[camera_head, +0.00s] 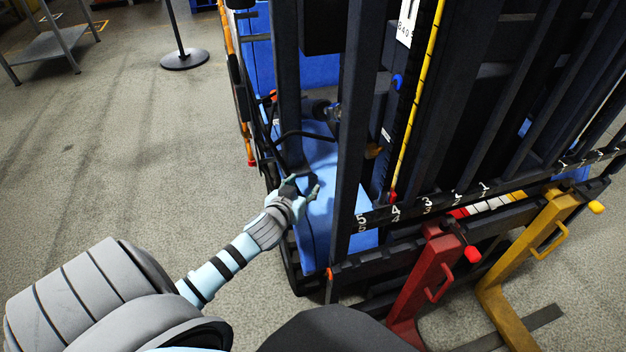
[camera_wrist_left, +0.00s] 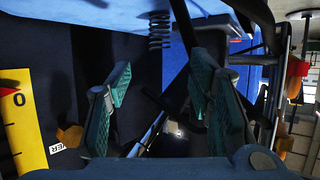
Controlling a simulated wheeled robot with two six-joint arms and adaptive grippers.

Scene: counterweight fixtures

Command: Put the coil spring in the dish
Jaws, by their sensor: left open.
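The dark coil spring (camera_wrist_left: 159,30) shows at the top of the left wrist view, beside a light blue surface. It lies beyond my left gripper (camera_wrist_left: 160,84), whose two teal-padded fingers are wide apart with nothing between them. In the head view my left gripper (camera_head: 304,188) reaches over the blue shelf (camera_head: 318,232) inside the dark frame. I cannot make out the spring clearly in the head view. I cannot identify the dish in either view. My right gripper is not in view.
Dark uprights (camera_head: 352,130) of the frame stand just right of my left gripper. A yellow scale strip (camera_head: 416,105) runs down the frame. Open floor (camera_head: 130,150) lies to the left.

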